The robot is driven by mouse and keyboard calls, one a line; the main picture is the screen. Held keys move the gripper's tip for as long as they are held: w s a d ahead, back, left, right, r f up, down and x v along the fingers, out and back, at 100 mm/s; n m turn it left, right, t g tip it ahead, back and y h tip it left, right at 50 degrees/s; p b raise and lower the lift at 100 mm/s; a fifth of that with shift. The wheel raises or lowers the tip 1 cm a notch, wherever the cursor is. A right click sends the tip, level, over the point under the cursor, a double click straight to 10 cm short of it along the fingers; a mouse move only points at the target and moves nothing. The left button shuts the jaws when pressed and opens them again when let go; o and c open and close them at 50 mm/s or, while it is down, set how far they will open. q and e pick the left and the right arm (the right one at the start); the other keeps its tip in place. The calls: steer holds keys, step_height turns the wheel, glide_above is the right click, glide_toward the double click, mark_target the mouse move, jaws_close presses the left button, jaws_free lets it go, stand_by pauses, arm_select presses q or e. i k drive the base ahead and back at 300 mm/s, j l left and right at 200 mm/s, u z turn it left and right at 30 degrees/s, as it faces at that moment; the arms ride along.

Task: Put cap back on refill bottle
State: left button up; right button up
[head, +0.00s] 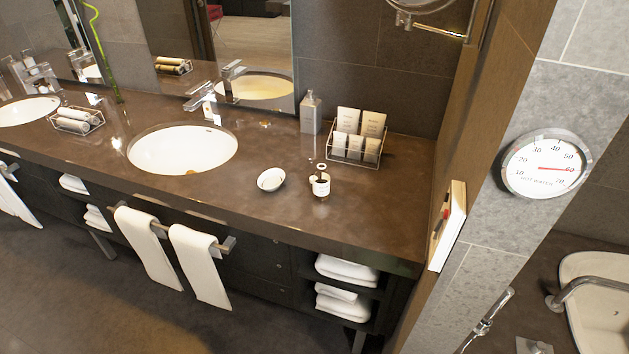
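A taller grey bottle with a narrow top (311,112) stands at the back by the mirror. I cannot tell for certain which bottle is the refill bottle, and no separate cap is clearly recognisable. Neither of my grippers is in view.
A white oval dish (271,180) lies left of the small bottle. A wire rack of cartons (358,150) stands behind it. A white basin (182,150) with a tap is further left. A wood-faced wall (478,110) bounds the counter's right end.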

mark_target(321, 179)
steer(key=z, duration=1.65)
steer(key=k+j, duration=0.5)
steer(key=j, duration=0.15)
steer(key=k+j, duration=0.5)
steer(key=j, duration=0.2)
